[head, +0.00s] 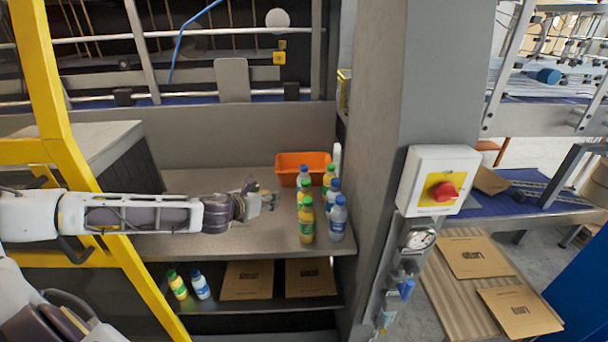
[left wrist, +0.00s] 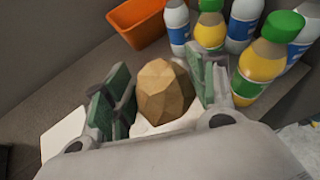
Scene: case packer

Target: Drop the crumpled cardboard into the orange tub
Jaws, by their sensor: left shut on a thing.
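The crumpled cardboard (left wrist: 166,92) is a tan, faceted lump between the fingers of my left gripper (left wrist: 160,92), which is shut on it. In the head view my left gripper (head: 264,198) reaches in from the left, over the upper shelf and left of the bottles; the cardboard is hard to make out there. The orange tub (head: 303,160) stands at the back of the shelf, to the right of and beyond the gripper. It also shows at the top of the left wrist view (left wrist: 134,20). My right gripper is not in view.
Several bottles with green and blue caps (head: 307,219) stand in front of the tub, right of my gripper. A grey pillar (head: 420,90) closes the right side. A yellow frame (head: 65,150) stands at left.

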